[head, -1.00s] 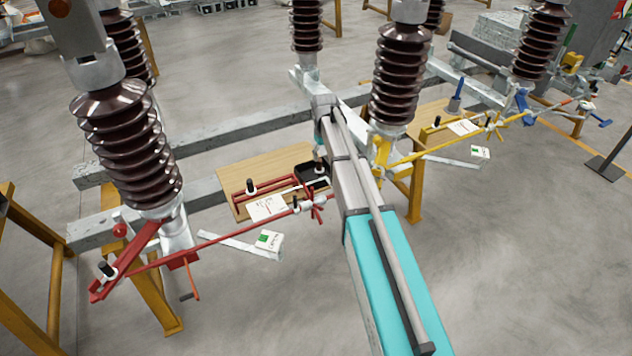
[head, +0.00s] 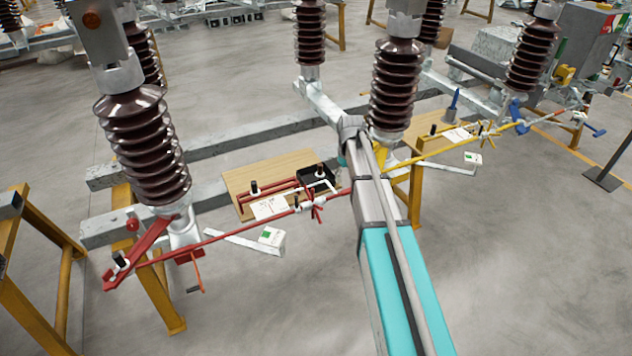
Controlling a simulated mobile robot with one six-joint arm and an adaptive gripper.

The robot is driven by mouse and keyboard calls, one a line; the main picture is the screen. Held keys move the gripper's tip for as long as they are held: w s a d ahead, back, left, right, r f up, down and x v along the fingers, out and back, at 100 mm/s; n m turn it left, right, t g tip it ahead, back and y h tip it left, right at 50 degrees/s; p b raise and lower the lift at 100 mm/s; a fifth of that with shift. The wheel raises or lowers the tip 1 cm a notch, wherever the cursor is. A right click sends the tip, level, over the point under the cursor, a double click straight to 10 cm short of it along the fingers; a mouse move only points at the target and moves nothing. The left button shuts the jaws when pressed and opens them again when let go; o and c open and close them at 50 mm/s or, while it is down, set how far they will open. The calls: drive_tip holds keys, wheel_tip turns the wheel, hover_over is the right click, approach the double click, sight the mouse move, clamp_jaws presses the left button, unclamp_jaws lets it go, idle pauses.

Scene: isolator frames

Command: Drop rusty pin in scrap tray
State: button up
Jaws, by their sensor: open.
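A small black open tray (head: 328,176), which looks like the scrap tray, sits at the back right of the wooden board (head: 240,172). A dark upright piece (head: 319,170) shows at the tray, but I cannot tell whether it stands inside or behind it. I cannot make out the rusty pin for certain. My arm reaches from the bottom right up to a bend right of the board.
Red rods and a white card (head: 268,209) lie on the board. A long red bar (head: 235,235) crosses in front of it. Brown ribbed insulators (head: 145,150) stand left and behind (head: 397,90). A yellow bar (head: 440,148) runs to the right. Open floor lies in front.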

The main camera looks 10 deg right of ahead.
drive_tip(key=s+d+r+m+p, duration=0.1)
drive_tip(key=s+d+r+p, duration=0.1)
drive_tip(key=s+d, duration=0.4)
drive_tip(key=shift+s, duration=0.9)
drive_tip(key=shift+r, duration=0.1)
drive_tip(key=s+a+m, duration=0.1)
drive_tip(key=s+a, duration=0.4)
drive_tip(key=s, duration=0.3)
drive_tip(key=s+a, duration=0.6)
drive_tip(key=s, duration=0.3)
drive_tip(key=shift+a+m, duration=0.3)
drive_tip(key=shift+m, duration=0.1)
